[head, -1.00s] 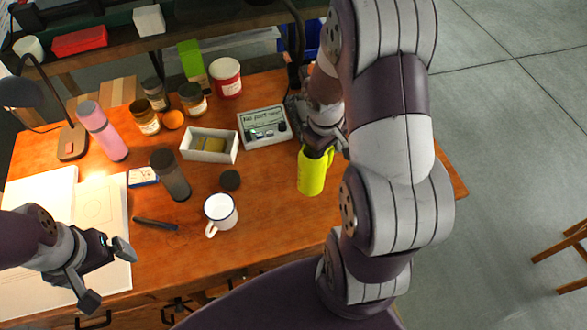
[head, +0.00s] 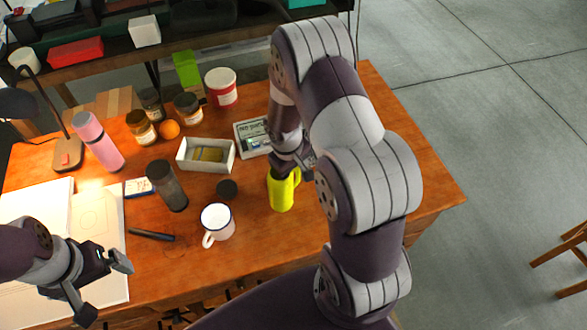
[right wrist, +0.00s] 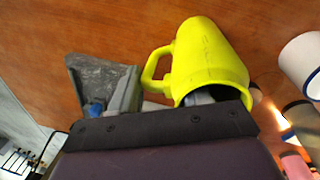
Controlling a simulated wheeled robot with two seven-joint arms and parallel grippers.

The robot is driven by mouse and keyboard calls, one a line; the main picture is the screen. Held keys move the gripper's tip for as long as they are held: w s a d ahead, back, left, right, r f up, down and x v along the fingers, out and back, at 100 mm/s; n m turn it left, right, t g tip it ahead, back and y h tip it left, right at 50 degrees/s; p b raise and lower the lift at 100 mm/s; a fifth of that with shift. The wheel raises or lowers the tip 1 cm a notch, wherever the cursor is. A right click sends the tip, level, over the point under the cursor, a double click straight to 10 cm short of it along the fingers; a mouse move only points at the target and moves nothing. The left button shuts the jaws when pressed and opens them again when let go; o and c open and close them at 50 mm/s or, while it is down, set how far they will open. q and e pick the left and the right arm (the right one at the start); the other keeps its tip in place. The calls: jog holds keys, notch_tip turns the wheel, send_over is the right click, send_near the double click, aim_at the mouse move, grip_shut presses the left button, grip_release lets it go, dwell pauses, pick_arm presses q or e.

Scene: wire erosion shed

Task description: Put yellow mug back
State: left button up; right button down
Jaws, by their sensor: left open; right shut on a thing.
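The yellow mug (head: 283,194) is at the right part of the wooden desk, right of the white mug. My right gripper (head: 290,167) is shut on it at its rim, from above. In the right wrist view the yellow mug (right wrist: 208,52) has its handle toward the other finger, and one finger of my right gripper (right wrist: 163,95) reaches into its mouth. I cannot tell whether its base touches the desk. My left gripper (head: 105,288) is open and empty over the papers at the near left.
A white box (head: 206,168) and a display device (head: 250,136) lie behind. The desk's right side (head: 400,110) looks clear.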

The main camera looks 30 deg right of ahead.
jog(key=c, duration=0.5)
grip_release()
jog(key=r, duration=0.4)
jog(key=a+r, duration=0.1)
jog(key=r, duration=0.3)
jog(key=a+r, duration=0.1)
jog(key=r, duration=0.3)
jog(key=shift+s+p, duration=0.25)
jog(key=shift+p, duration=0.05)
jog(key=shift+m+t+y, duration=0.6)
jog(key=shift+m+y, duration=0.2)
jog(key=s+a+r, duration=0.1)
jog(key=s+a, duration=0.1)
jog(key=s, duration=0.1)
jog(key=s+a+r, duration=0.1)
jog(key=s+a, duration=0.2)
jog(key=s+a+r, duration=0.1)
jog(key=s+a, duration=0.1)
jog(key=s, duration=0.1)
jog(key=shift+a, duration=0.3)
